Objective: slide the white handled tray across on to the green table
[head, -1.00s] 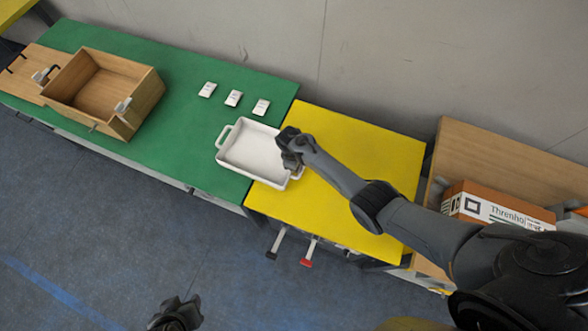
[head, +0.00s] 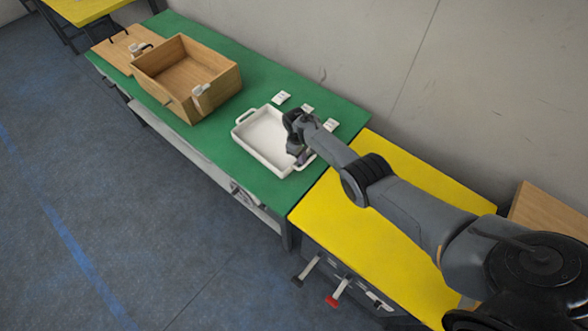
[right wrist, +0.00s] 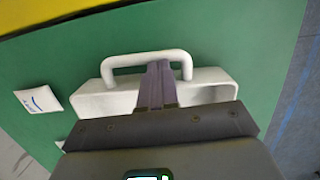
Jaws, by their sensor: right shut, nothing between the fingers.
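The white handled tray (head: 262,136) lies on the green table (head: 225,160), near its right end beside the yellow table. Its left handle shows, while my right gripper partly covers its right end. My right gripper (head: 300,158) is at that right end, shut with nothing between its fingers. In the right wrist view, the closed fingers (right wrist: 157,75) lie across the gap between the tray wall and the white handle (right wrist: 147,57), with their tips at the handle bar. How deep they sit in the loop cannot be told. My left gripper is out of view.
An open wooden box (head: 190,75) stands left of the tray, with green surface between. Several small white packets lie behind the tray, one at the back (head: 281,97). The yellow table (head: 350,225) adjoins on the right, clear except under my arm.

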